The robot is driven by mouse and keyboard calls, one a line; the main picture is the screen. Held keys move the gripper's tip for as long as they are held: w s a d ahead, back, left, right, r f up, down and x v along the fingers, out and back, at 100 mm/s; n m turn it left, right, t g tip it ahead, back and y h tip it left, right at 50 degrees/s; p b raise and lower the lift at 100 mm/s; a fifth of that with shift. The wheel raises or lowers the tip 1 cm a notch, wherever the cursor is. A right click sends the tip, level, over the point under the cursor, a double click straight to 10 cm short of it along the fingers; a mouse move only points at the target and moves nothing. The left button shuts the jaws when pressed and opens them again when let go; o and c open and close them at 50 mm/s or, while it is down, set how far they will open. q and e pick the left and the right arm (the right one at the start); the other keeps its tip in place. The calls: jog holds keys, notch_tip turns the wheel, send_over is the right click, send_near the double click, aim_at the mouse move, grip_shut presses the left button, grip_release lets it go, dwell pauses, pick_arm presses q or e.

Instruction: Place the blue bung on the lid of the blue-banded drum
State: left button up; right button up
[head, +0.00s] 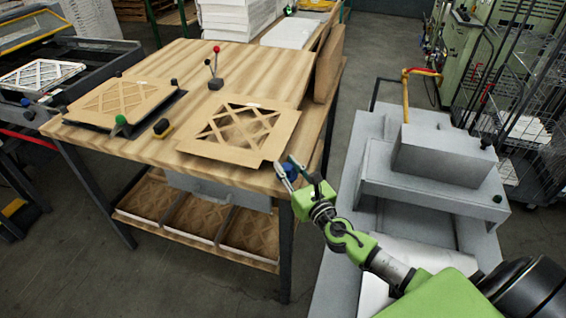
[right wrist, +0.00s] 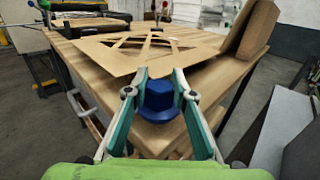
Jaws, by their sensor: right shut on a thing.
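The blue bung (head: 290,170) is between the fingers of my right gripper (head: 287,166), at the near right corner of the wooden table. In the right wrist view the bung (right wrist: 160,98) shows a faceted top and a wider round flange, and it is upright. The fingers of the right gripper (right wrist: 160,76) are shut on it from both sides. I cannot tell whether the bung touches the tabletop or is just above it. No blue-banded drum or lid shows in either view. My left gripper is not in view.
The wooden table (head: 235,75) bears a cardboard lattice frame (head: 190,145) close to the gripper, another lattice panel (head: 120,100) and a red-knobbed stand (head: 215,83). A grey machine (head: 435,185) stands to the right. A wire cage (head: 520,95) is at the far right.

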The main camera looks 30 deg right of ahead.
aim_at(283, 165)
jog(key=w, duration=0.3)
jog(key=shift+f, duration=0.1)
jog(key=shift+f+b, duration=0.35)
jog(key=shift+f, duration=0.45)
jog(key=shift+r, duration=0.1)
jog(key=shift+s, duration=0.1)
jog(key=shift+f, duration=0.2)
jog(key=o, duration=1.1)
jog(key=shift+r, duration=0.1)
